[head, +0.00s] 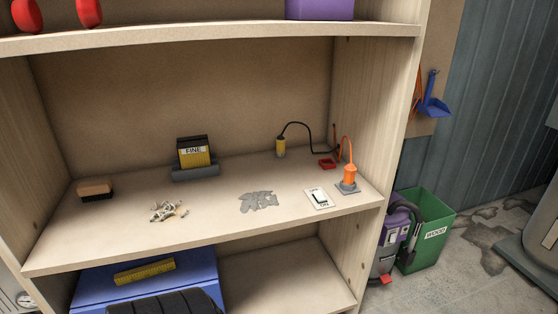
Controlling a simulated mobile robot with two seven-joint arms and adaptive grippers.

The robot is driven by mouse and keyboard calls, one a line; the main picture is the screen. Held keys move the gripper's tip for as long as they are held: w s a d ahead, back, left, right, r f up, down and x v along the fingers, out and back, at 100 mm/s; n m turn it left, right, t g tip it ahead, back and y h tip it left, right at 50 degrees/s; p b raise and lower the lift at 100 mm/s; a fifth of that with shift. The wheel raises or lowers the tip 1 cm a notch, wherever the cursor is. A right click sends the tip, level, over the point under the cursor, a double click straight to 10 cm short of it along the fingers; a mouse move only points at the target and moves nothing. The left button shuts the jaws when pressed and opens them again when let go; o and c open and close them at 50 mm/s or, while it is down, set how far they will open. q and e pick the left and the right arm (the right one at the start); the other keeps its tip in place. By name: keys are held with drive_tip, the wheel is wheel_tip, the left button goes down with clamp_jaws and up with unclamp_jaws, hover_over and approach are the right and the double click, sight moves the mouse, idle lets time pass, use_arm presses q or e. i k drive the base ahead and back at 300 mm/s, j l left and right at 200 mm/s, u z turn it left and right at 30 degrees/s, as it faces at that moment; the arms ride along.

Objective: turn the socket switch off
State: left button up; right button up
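A white switch plate (318,198) lies on the middle shelf near its front right. It has a rocker with a dark green part and small dark lettering, too small to read; I cannot tell its on or off position. Just right of it is a grey socket plate (348,188). An orange plug (350,174) stands upright on that socket, with an orange cable looping up and back to the shelf's right wall. Neither of my grippers is in view, and nothing covers the switch.
A yellow-and-black plug (281,147) with a black cable and a red frame (327,163) are behind. A brush (95,190), pale pegs (167,211), grey scraps (259,201) and a "FINE" block (194,152) lie left. The upper shelf (220,36) overhangs. A green bin (427,230) stands right.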

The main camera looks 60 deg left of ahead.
sight(320, 196)
drive_tip(key=u, duration=1.55)
